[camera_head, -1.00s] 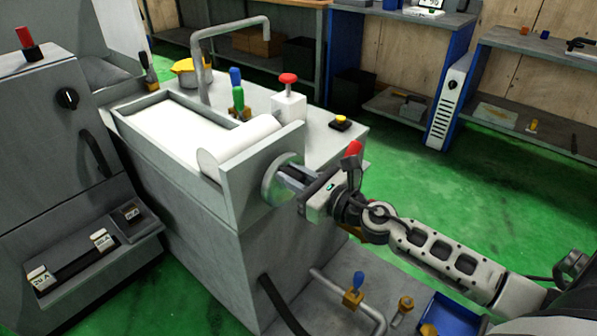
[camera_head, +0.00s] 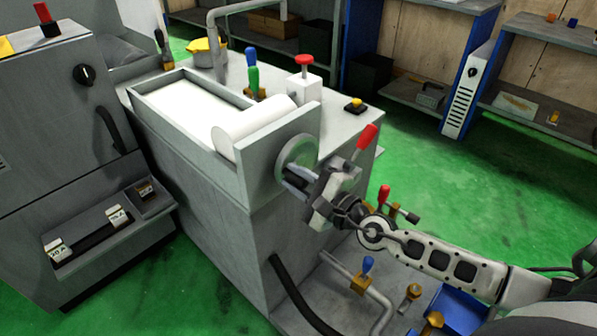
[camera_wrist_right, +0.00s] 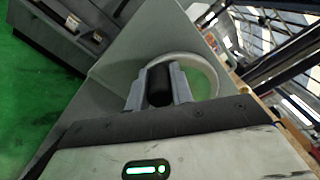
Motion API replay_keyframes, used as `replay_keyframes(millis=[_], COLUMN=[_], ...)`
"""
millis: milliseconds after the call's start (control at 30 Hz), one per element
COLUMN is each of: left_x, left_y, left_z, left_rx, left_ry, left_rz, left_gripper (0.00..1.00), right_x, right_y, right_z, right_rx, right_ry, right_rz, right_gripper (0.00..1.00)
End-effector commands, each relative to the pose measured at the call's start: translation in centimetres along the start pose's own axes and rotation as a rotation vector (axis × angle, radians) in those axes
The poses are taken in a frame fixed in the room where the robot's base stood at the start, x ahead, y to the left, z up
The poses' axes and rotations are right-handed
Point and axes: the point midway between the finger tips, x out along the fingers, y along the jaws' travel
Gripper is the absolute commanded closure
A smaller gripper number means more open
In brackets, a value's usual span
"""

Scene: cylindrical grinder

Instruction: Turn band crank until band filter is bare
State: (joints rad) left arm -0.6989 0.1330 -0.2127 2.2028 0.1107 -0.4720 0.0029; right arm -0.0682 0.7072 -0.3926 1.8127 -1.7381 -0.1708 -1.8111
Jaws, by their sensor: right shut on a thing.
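The band filter's white sheet (camera_head: 190,107) lies in the grey tray on top of the machine, with a white roll (camera_head: 262,121) at its near right end. The sheet looks plain white. The band crank (camera_head: 297,153) is a round grey disc on the machine's side wall. My right gripper (camera_head: 291,179) is at the lower part of the disc. In the right wrist view its two fingers (camera_wrist_right: 157,95) are shut on the crank's dark handle (camera_wrist_right: 158,84), in front of the disc (camera_wrist_right: 205,75). My left gripper is not in view.
A red-handled lever (camera_head: 367,138) stands close behind my right gripper. Another red handle (camera_head: 384,195), a blue-handled valve (camera_head: 367,265) and a blue bin (camera_head: 455,308) are near my forearm. A bent pipe (camera_head: 216,45) rises over the tray. Green floor is open at the right.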

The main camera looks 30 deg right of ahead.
Motion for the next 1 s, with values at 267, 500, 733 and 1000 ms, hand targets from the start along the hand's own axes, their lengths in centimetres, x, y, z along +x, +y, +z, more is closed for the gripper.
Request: replay_keyframes(millis=[267, 500, 733, 1000], left_x=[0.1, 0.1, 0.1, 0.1], left_y=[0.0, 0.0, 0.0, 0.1], left_z=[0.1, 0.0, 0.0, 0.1], left_rx=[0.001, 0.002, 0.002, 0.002], left_ry=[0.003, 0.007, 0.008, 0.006], left_rz=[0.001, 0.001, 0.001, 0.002], left_gripper=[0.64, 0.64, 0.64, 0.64], right_x=[0.0, -0.1, -0.1, -0.1], right_y=[1.3, 1.9, 2.0, 2.0], right_z=[-0.7, -1.0, -1.2, -1.3], right_rx=[-0.217, -0.339, -0.392, -0.403], right_ry=[0.003, 0.003, 0.003, 0.004], right_rz=[0.004, 0.005, 0.004, 0.003], right_gripper=[1.0, 1.0, 1.0, 1.0])
